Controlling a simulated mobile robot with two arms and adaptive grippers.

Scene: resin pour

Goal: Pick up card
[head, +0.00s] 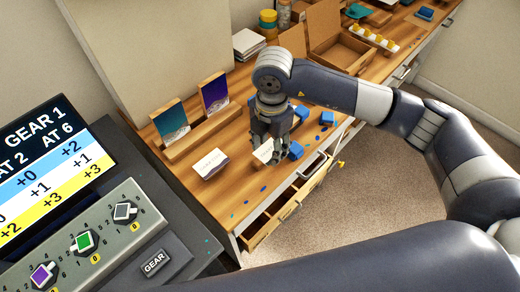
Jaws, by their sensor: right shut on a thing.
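My right gripper (272,160) reaches down over the wooden workbench (228,205). It is shut on a small pale card (263,151), partly hidden by the fingers. Whether that card still touches the bench I cannot tell. My left gripper is not in view.
Blue blocks (296,150) lie close beside the gripper. A wooden rack (200,135) holds a teal panel (170,122) and a purple panel (214,94). An open drawer (265,230) juts from the bench front. A control console (95,240) stands at left.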

